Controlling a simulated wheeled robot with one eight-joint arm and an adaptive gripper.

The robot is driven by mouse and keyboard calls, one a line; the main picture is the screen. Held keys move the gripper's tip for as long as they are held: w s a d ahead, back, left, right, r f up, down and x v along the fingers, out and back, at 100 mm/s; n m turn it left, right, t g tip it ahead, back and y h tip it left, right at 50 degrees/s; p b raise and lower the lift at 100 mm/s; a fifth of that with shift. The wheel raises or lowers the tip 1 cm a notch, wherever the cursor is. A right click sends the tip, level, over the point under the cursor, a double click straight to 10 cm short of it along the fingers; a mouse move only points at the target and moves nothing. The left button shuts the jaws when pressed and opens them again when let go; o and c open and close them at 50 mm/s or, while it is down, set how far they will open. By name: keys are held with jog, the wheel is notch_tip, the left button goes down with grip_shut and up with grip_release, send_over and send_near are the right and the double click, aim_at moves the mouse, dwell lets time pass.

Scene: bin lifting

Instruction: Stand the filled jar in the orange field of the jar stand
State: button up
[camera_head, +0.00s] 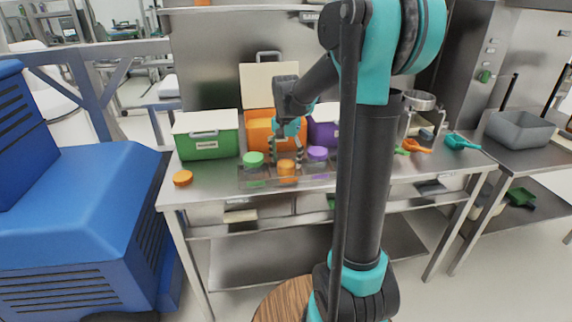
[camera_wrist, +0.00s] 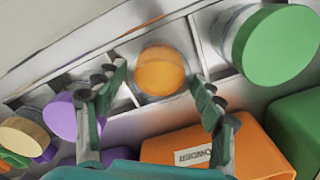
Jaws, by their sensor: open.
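The jar with orange contents or top (camera_head: 287,172) stands upright in the middle field of the jar stand (camera_head: 243,184). In the wrist view the jar (camera_wrist: 161,75) shows as an orange disc within the stand's divider walls (camera_wrist: 150,120). I cannot tell whether the orange is filling or lid. My gripper (camera_head: 288,155) is just above and behind it; in the wrist view its open fingers (camera_wrist: 158,84) lie on either side of the jar, with gaps visible. A green-topped jar (camera_head: 253,160) and a purple-topped jar (camera_head: 317,154) stand in the neighbouring fields.
A loose orange lid (camera_head: 183,177) lies at the table's left. Behind the stand are a green bin (camera_head: 205,146), an orange bin (camera_head: 260,132) with raised lid, and a purple bin (camera_head: 324,135). Scoops (camera_head: 458,142) lie at the right.

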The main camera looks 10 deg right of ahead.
aim_at(286, 156)
notch_tip(286, 156, up, 10)
jog(key=shift+f, duration=0.2)
jog(key=s+d+f+n+t, duration=0.2)
jog(key=s+f+n, duration=0.1)
jog(key=s+f, duration=0.7)
jog(key=s+d+f+n+t, duration=0.2)
jog(key=s+f+n, duration=0.2)
jog(key=s+f, duration=0.5)
jog(key=s, duration=0.3)
jog(key=shift+f, duration=0.35)
